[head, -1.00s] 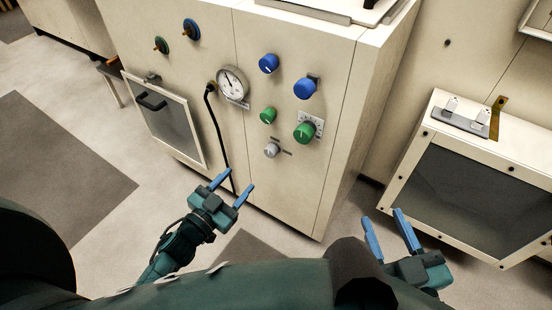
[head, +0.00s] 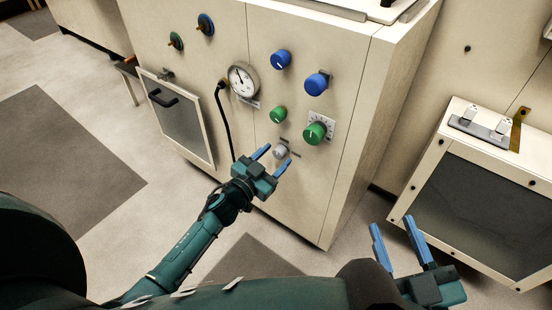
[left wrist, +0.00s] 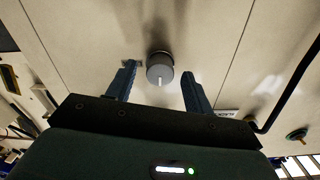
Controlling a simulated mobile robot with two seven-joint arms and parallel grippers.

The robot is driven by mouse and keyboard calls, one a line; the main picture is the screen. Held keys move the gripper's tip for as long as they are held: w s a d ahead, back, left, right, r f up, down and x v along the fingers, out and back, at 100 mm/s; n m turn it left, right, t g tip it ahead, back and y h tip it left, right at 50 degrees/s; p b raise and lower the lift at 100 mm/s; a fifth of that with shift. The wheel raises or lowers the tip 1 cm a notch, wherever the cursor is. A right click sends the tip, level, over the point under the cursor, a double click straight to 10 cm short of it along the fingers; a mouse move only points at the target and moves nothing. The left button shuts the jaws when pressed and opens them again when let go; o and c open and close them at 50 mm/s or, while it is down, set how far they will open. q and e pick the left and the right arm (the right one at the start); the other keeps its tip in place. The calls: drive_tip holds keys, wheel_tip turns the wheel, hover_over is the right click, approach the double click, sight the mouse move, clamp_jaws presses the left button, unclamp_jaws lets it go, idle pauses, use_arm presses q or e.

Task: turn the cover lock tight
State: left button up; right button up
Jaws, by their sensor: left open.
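The grey round knob (head: 280,152), which I take to be the cover lock, sits low on the cream cabinet front, below the green knobs. In the left wrist view the grey knob (left wrist: 160,70) shows a white mark on its face. My left gripper (head: 272,160) is open, with its blue fingers pointing at the knob. In the left wrist view the fingers stand on either side of the knob, apart from it; I cannot tell the remaining depth exactly. My right gripper (head: 395,226) is open and empty, away from the cabinet at the lower right.
Blue knobs (head: 281,60), green knobs (head: 314,133) and a pressure gauge (head: 242,78) are close by on the panel. A cream box with a dark window (head: 480,205) stands at the right. The floor in front is free.

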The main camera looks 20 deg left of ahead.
use_arm(q)
drive_tip(key=shift+w+d, duration=0.2)
drive_tip(key=shift+w, duration=0.4)
drive_tip(key=shift+c, duration=0.5)
drive_tip(key=c, duration=0.9)
